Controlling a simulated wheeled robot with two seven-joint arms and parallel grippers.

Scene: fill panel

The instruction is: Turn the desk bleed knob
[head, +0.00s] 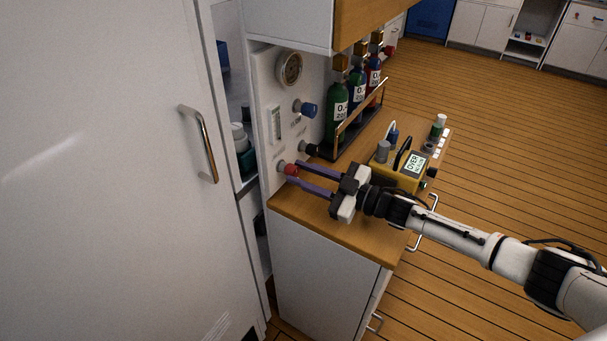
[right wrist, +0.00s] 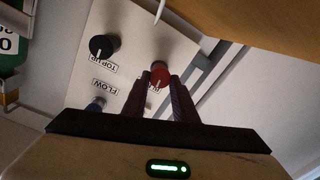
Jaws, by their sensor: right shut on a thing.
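The desk's white fill panel (head: 268,95) stands upright at the back of a wooden counter. A red knob (head: 291,169) sits low on it, with its label mostly hidden; I take it for the bleed knob. My right gripper (head: 292,172) reaches in from the right with two long purple fingers and is shut on the red knob. In the right wrist view the red knob (right wrist: 159,71) shows between the fingertips (right wrist: 160,79), with a pale pointer line on its face. My left gripper is not in view.
A black knob (head: 309,149), a blue knob (head: 308,110) and a round gauge (head: 290,69) are on the same panel. Bottles (head: 337,110) stand behind a rail to the right. A yellow meter (head: 401,172) is near my right arm. A white door (head: 100,170) fills the left.

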